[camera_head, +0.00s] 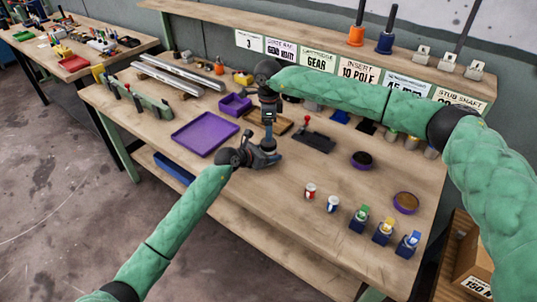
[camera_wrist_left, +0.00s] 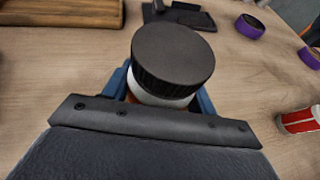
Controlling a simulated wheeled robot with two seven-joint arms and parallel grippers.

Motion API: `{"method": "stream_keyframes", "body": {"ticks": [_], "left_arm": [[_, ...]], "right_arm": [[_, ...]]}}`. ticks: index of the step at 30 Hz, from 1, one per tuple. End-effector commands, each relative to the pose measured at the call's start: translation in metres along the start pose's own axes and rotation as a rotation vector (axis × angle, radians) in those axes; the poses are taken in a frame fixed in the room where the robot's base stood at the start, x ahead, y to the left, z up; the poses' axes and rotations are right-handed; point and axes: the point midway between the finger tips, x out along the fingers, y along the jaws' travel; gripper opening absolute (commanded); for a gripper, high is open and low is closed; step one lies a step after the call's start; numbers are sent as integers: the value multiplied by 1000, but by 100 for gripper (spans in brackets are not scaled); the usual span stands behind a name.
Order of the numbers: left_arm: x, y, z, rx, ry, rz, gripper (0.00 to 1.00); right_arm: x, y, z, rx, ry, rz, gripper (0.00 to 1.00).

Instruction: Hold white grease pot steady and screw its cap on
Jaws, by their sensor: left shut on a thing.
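The white grease pot (camera_wrist_left: 160,97) stands upright between the blue fingers of my left gripper in the left wrist view, mostly hidden below its cap. The black ribbed cap (camera_wrist_left: 174,56) sits on top of the pot; I cannot tell how tightly it is threaded. My left gripper (camera_head: 262,157) is shut on the pot near the middle of the bench in the head view. My right gripper (camera_head: 268,118) hangs pointing down just above and behind it. Its fingertips are too small to read, and it does not show in the left wrist view.
A purple tray (camera_head: 205,133) lies left of the grippers on the workbench. A wooden tray (camera_head: 283,124) and a dark fixture with a red knob (camera_head: 306,119) are behind. Small cans (camera_head: 333,204) and several coloured-top blocks (camera_head: 384,231) stand at the front right.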

Motion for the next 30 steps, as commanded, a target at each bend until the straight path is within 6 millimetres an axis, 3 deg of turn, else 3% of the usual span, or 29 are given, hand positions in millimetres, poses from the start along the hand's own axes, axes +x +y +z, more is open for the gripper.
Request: {"method": "stream_keyframes", "body": {"ticks": [3,10,23,24,27,30], "left_arm": [[0,0,0,0,0,0,0],[0,0,0,0,0,0,0],[0,0,0,0,0,0,0],[0,0,0,0,0,0,61],[0,0,0,0,0,0,81],[0,0,0,0,0,0,83]], "right_arm": [[-23,0,0,0,-1,-2,77],[-52,-1,0,2,0,0,77],[-61,0,0,1,0,1,77],[-61,0,0,1,0,1,77],[-61,0,0,1,0,1,77],[-61,0,0,1,0,1,77]]}}
